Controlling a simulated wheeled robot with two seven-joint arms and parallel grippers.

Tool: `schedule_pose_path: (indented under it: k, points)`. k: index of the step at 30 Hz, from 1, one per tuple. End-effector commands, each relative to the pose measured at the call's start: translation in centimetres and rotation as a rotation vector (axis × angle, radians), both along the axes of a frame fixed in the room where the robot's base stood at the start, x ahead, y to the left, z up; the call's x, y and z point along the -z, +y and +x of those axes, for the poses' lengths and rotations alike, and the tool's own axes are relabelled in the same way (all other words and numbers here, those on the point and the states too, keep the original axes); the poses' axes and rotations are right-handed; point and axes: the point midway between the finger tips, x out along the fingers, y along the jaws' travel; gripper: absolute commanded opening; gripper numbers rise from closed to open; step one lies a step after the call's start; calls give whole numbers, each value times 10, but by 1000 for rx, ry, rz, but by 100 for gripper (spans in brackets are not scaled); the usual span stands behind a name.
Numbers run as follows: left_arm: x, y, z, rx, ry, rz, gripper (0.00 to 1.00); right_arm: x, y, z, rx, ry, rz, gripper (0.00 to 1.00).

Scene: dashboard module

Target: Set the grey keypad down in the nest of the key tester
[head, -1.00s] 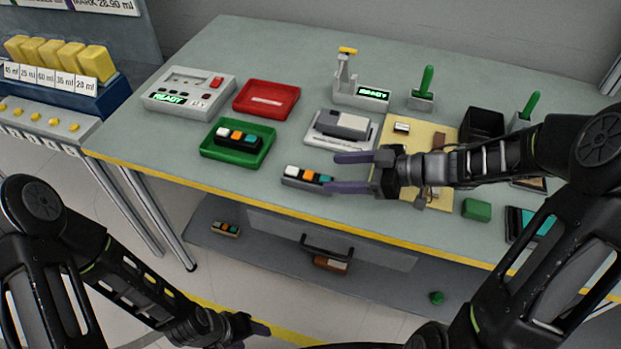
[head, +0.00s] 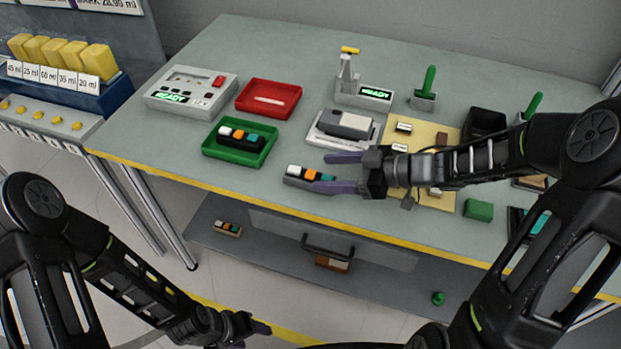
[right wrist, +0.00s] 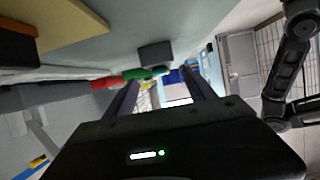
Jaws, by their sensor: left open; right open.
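The grey keypad (head: 298,174), with white, orange and teal keys, lies on the table near its front edge. My right gripper (head: 320,173) is open at the keypad's right end; its near finger overlaps that end in the picture. In the right wrist view a grey block (right wrist: 155,53), probably the keypad, shows beyond the open fingers (right wrist: 160,88). My left gripper (head: 262,328) is open and empty, low in front of the table. Two devices show READY: a grey box with a red switch (head: 190,92) and a stand with a yellow top (head: 348,80). I cannot tell which is the key tester.
A green tray (head: 208,153) holds a black keypad (head: 240,138). A red tray (head: 268,98) stands behind it. A grey block (head: 349,124) sits on a white base behind my right gripper. A yellow mat (head: 440,135) with small parts lies to the right.

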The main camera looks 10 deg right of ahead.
Motion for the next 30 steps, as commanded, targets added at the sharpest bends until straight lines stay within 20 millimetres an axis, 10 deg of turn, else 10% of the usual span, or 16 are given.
schedule_pose_path:
  k: [12, 30]
  points:
    - [-2, 0, 0, -1, 1, 1, 59, 18, 41, 20, -3, 0, 0, 64]
    - [-2, 0, 0, -1, 1, 1, 59, 18, 41, 21, -1, 0, 0, 64]
